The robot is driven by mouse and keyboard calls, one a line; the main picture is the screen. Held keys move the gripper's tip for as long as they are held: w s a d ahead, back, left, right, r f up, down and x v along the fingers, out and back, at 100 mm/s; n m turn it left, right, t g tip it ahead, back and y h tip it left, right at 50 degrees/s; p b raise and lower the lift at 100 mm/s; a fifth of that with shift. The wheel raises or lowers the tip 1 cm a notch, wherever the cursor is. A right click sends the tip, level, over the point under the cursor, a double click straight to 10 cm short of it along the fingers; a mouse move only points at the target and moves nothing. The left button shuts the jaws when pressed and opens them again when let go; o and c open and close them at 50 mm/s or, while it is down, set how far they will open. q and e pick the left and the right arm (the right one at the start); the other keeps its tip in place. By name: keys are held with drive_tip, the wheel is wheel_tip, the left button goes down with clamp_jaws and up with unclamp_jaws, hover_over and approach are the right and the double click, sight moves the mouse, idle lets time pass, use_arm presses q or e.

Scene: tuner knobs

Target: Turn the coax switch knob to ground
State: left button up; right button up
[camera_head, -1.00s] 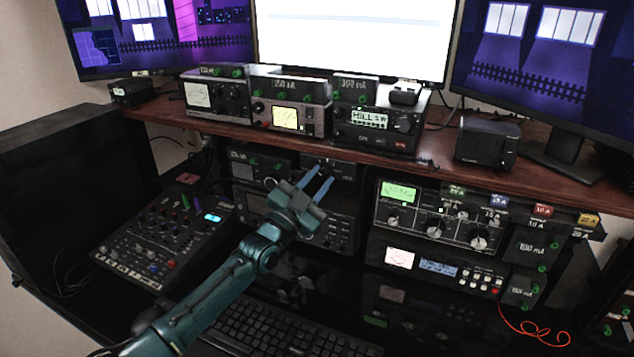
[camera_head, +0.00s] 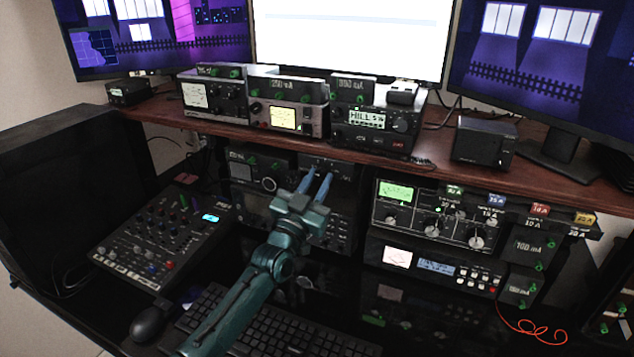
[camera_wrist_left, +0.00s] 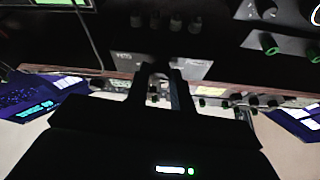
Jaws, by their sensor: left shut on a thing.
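The coax switch is a small dark box (camera_head: 345,170) under the wooden shelf, in the middle of the head view. My left gripper (camera_head: 319,173) reaches up to its front face from below. Its two blue fingers are on either side of the switch knob and shut on it. The knob itself is mostly hidden by the fingertips, and its pointer and position marks cannot be read. My right gripper is not in view.
A dark unit with a round knob (camera_head: 268,184) stands close left of the gripper. A tuner with a green meter (camera_head: 395,189) stands to the right. The wooden shelf (camera_head: 300,144) is just above. A mixer (camera_head: 165,235) and keyboard (camera_head: 265,325) lie below.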

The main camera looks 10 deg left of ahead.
use_arm(q)
drive_tip(key=o, duration=1)
use_arm(e)
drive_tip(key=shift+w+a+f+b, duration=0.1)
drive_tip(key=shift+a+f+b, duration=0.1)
drive_tip(key=shift+b, duration=0.45)
use_arm(q)
drive_tip(key=v, duration=1.3)
drive_tip(key=shift+f, duration=0.1)
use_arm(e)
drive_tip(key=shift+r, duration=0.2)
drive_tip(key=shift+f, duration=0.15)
